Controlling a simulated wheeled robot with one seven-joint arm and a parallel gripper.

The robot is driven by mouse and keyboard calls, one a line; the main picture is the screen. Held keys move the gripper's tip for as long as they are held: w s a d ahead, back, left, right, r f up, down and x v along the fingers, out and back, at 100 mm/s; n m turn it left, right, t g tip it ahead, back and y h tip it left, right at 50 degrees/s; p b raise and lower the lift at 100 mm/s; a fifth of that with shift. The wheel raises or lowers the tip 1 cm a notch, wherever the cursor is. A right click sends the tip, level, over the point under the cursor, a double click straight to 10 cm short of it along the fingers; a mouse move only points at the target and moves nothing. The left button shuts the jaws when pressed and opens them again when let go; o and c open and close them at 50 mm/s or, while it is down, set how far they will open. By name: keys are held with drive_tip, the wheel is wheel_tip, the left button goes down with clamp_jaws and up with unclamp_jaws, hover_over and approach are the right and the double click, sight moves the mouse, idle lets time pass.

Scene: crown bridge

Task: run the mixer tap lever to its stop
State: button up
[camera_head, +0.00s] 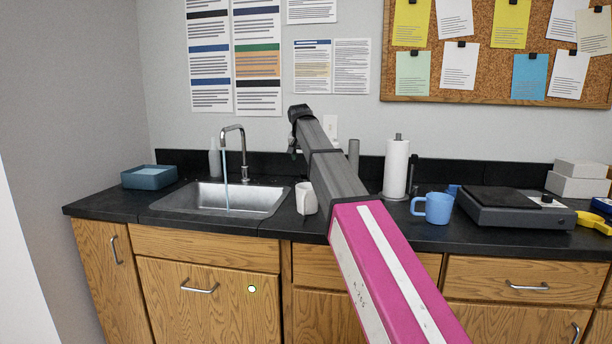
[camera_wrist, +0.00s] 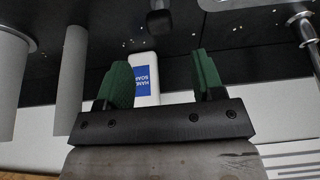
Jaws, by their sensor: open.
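The chrome mixer tap (camera_head: 241,150) stands behind the sink, with a stream of water (camera_head: 226,185) falling from its spout. I cannot make out its lever clearly in the head view. A chrome fitting with a round flange (camera_wrist: 301,20), which looks like the tap's base, shows at the upper right of the wrist view. My gripper (camera_wrist: 160,68) is open, its two green fingers apart and touching nothing that I can see. A white soap bottle with a blue label (camera_wrist: 146,78) shows between the fingers, beyond them. In the head view my gripper is right of the tap, mostly hidden by my wrist.
The steel sink (camera_head: 180,197) has a blue tray (camera_head: 149,178) at its left and a white mug (camera_head: 306,199) at its right. A paper towel roll (camera_head: 396,168), a blue mug (camera_head: 437,208) and a black-topped device (camera_head: 512,208) stand farther right on the dark counter.

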sight(304, 171)
drive_tip(key=x, duration=1)
drive_tip(key=shift+f, duration=0.1)
drive_tip(key=c, duration=0.9)
